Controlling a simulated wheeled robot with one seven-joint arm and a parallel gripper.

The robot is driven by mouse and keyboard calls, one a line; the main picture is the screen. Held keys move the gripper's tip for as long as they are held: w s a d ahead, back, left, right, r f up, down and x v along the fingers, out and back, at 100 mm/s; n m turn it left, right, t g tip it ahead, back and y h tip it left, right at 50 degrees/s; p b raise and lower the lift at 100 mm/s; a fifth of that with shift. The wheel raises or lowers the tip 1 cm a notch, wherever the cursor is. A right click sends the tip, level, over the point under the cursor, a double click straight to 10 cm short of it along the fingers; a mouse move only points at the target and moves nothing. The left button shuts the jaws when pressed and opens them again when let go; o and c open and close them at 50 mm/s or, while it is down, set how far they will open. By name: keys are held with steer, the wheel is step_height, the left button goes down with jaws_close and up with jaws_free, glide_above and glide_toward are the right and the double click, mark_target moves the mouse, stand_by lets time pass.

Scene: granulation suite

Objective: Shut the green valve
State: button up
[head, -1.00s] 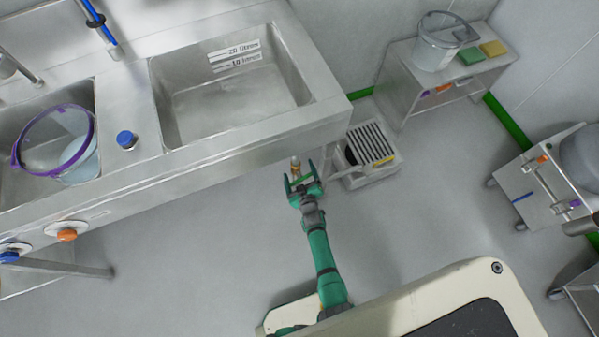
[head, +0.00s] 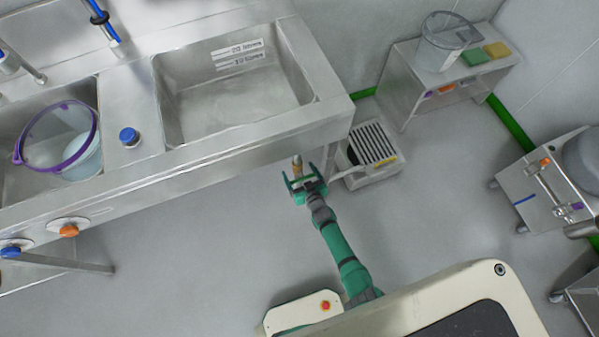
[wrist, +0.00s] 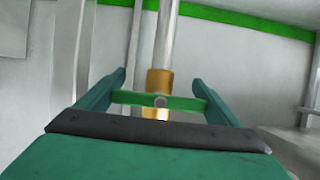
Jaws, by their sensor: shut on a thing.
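The green valve shows in the wrist view as a flat green lever (wrist: 184,103) across a brass body (wrist: 158,80) on a vertical metal pipe. The lever lies crosswise to the pipe. My gripper (wrist: 158,92) has a finger at each end of the lever and is shut on it. In the head view my gripper (head: 300,175) is below the front edge of the sink bench, at the brass fitting (head: 297,160). The lever is hard to make out in the head view.
The steel sink bench (head: 225,165) overhangs just beyond my gripper. A slatted grey box (head: 372,145) stands close on the right. A small steel table (head: 405,75) and a wheeled cart (head: 535,180) are farther right. The floor (head: 190,260) to the left is clear.

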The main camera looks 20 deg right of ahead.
steer(key=o, duration=0.9)
steer(key=shift+s, duration=0.1)
steer(key=shift+v, duration=5.35)
steer(key=shift+d+r, duration=0.1)
